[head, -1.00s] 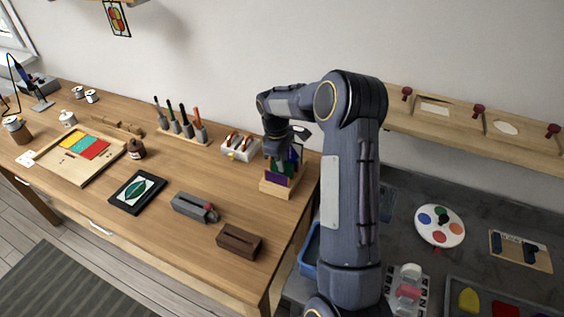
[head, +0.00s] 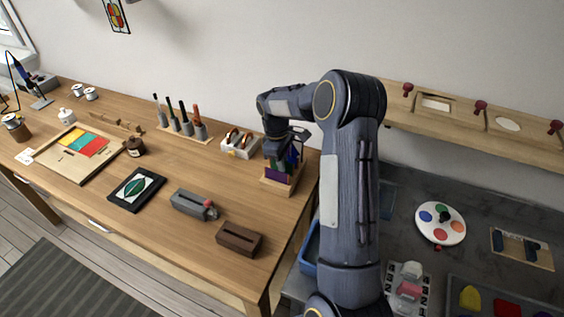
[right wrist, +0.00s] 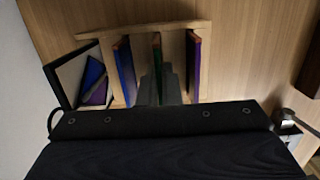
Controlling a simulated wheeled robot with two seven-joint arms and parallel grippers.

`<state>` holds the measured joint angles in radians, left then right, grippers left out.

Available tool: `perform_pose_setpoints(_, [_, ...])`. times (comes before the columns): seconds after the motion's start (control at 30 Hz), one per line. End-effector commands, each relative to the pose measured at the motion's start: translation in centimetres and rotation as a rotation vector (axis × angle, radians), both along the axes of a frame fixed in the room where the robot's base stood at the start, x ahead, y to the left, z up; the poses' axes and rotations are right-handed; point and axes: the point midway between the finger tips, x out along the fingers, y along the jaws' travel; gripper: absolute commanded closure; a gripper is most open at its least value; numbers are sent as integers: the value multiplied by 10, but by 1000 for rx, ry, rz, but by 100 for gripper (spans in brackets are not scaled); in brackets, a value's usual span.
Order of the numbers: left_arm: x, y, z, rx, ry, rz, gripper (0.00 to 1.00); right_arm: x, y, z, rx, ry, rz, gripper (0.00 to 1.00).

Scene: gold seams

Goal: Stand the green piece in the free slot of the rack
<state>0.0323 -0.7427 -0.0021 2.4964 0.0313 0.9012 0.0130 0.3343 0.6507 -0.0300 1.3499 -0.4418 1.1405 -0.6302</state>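The wooden rack (head: 284,187) stands at the right end of the wooden bench; its long side rail (right wrist: 150,27) shows in the right wrist view. The green piece (right wrist: 157,43) stands on edge in the rack, between a blue piece (right wrist: 125,72) and a purple piece (right wrist: 193,68). My right gripper (right wrist: 161,82) points down over the rack, its two dark fingers close on both sides of the green piece, and looks shut on it. The lower edge of the green piece is hidden. In the head view my right gripper (head: 279,154) covers most of the pieces. My left gripper is not in view.
A framed panel with blue and purple shapes (right wrist: 95,82) is beside the rack. A white holder (head: 240,146), a grey tool (head: 192,205) and a brown slotted block (head: 239,239) stand left of the rack. Bare bench lies between them.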

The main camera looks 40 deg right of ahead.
Motion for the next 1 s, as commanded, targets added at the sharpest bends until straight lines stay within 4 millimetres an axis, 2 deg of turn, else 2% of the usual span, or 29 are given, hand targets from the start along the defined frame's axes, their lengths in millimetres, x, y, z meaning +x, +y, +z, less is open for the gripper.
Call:
perform_pose_setpoints(0.37, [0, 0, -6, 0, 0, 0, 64, 0, 0, -10, 0, 0, 0, 100])
perform_pose_setpoints(0.83, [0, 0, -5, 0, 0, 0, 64, 0, 0, -9, 0, 0, 0, 100])
perform_pose_setpoints(1.0, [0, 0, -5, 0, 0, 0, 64, 0, 0, -9, 0, 0, 0, 76])
